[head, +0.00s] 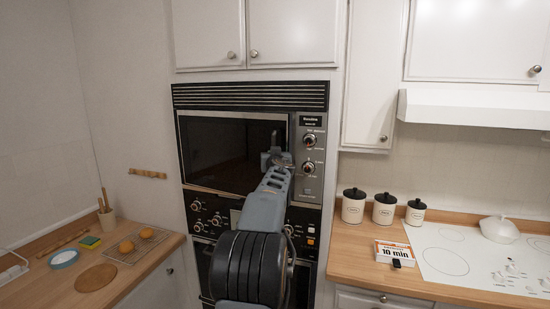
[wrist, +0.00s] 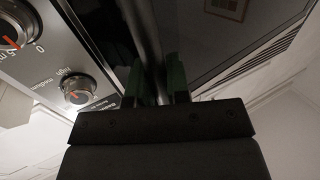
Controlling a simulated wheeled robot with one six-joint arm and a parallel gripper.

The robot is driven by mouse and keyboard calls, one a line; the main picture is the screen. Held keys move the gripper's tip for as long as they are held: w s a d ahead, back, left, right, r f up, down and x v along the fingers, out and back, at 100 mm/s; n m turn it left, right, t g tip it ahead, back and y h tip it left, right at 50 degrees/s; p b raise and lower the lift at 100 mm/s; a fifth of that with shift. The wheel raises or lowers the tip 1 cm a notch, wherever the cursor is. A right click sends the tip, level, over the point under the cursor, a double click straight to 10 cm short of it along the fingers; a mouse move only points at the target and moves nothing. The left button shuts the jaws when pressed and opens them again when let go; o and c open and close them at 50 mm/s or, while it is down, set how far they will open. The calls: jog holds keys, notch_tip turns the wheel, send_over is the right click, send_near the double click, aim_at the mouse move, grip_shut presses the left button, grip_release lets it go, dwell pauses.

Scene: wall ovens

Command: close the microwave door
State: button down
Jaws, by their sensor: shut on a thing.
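The microwave (head: 250,96) is the upper unit of the black wall oven stack in the head view. Its dark glass door (head: 225,150) lies flush or nearly flush with the front; I cannot tell whether a small gap remains. In the wrist view the dark door (wrist: 215,40) is on the right and the control panel on the left. My gripper (head: 277,158) is at the door's right side. In the wrist view its green fingers (wrist: 162,85) are shut on the upright door handle (wrist: 148,35). My arm hides the door's lower right part.
The control panel (head: 312,160) with knobs is just right of the door. A lower oven with knobs sits below. Wooden counters flank the stack: canisters (head: 384,210) and a cooktop (head: 460,262) right, a cooling rack (head: 136,245) left. White cabinets (head: 295,32) are above.

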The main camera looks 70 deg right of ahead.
jog(key=shift+r, duration=0.15)
jog(key=c, duration=1.1)
grip_release()
jog(key=shift+s+a, duration=0.1)
jog(key=b+v, duration=0.2)
jog(key=v, duration=1.1)
jog(key=shift+a, duration=0.3)
jog(key=shift+s, duration=0.1)
jog(key=shift+c, duration=0.4)
